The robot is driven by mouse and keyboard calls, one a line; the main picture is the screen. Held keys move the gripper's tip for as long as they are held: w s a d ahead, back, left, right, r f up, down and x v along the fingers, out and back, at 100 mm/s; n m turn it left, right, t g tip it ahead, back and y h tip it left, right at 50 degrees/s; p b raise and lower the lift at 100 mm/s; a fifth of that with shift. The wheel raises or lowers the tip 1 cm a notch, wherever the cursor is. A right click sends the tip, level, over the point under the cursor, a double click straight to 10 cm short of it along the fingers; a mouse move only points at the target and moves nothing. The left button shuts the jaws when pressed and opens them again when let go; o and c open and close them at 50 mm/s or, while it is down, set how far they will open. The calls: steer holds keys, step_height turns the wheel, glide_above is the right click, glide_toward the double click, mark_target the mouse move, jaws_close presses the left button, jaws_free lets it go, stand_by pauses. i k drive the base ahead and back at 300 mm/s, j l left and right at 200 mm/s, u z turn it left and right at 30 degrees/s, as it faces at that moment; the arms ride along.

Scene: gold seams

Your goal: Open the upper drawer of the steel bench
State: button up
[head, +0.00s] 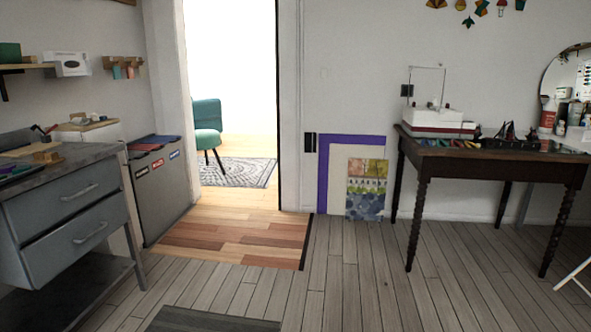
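The steel bench (75,156) stands at the left edge of the head view, its top partly cut off by the frame. It has two grey drawers facing right, each with a bar handle. The upper drawer (50,208) looks shut, and its handle (93,191) is in plain view. The lower drawer (60,256) sits right below it and also looks shut. My gripper is not in view.
A dark wooden table (480,155) with a sewing machine-like white device stands at right. A dark mat (210,322) lies in front. The middle floor is clear.

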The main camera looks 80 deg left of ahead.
mark_target(28, 213)
steer(key=u, duration=4)
steer(key=i+j+z, duration=0.1)
steer(key=i, duration=0.35)
steer(key=i+j, duration=0.3)
steer(key=i, duration=0.2)
steer(key=i+j+z, duration=0.15)
steer(key=i, duration=0.3)
steer(key=i+j+z, duration=0.1)
steer(key=i+j, duration=0.2)
steer(key=i, duration=0.15)
